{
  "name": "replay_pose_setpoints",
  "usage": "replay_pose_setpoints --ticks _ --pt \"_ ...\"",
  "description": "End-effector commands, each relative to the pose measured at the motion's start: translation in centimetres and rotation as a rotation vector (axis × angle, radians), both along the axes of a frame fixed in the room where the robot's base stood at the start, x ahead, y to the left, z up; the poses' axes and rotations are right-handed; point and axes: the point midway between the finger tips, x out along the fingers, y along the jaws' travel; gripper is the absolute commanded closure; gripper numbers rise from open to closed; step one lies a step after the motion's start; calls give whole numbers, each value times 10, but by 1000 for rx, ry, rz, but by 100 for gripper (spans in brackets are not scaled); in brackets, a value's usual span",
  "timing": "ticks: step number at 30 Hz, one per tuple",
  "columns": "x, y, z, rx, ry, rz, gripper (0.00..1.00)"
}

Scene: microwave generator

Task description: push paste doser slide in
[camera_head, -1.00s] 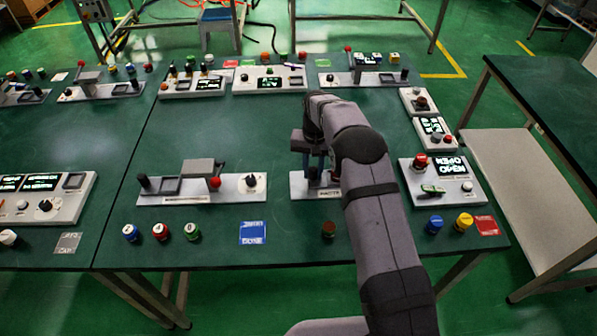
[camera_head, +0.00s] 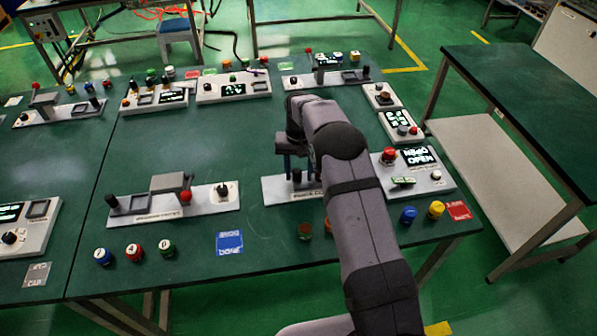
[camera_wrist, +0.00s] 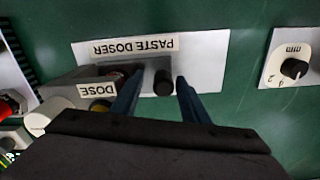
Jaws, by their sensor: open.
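The paste doser is a white plate (camera_wrist: 205,60) with an upside-down "PASTE DOSER" label, seen in the wrist view. A grey body with a "DOSE" label (camera_wrist: 97,89) stands at its left. A grey slide piece with a black knob (camera_wrist: 163,84) sits at the plate's middle. My gripper (camera_wrist: 158,77) is open, with one blue finger on each side of the knob; I cannot tell whether either touches it. In the head view my gripper (camera_head: 293,172) points down over the doser plate (camera_head: 276,190), and my arm hides much of the doser.
A panel with a lit "OPEN" screen (camera_head: 419,157) stands just right of my arm. A long white fixture (camera_head: 150,208) with a red ball knob lies to the left.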

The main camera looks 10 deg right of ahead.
Motion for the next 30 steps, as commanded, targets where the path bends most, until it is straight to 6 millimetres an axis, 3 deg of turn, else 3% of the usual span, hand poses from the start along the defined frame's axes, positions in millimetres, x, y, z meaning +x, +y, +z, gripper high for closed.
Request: replay_pose_setpoints --ticks 8,21,30 --pt "0 1 9 1 -1 0 58" --pt "0 0 63 1 -2 0 58" --pt "0 0 74 0 0 0 58"
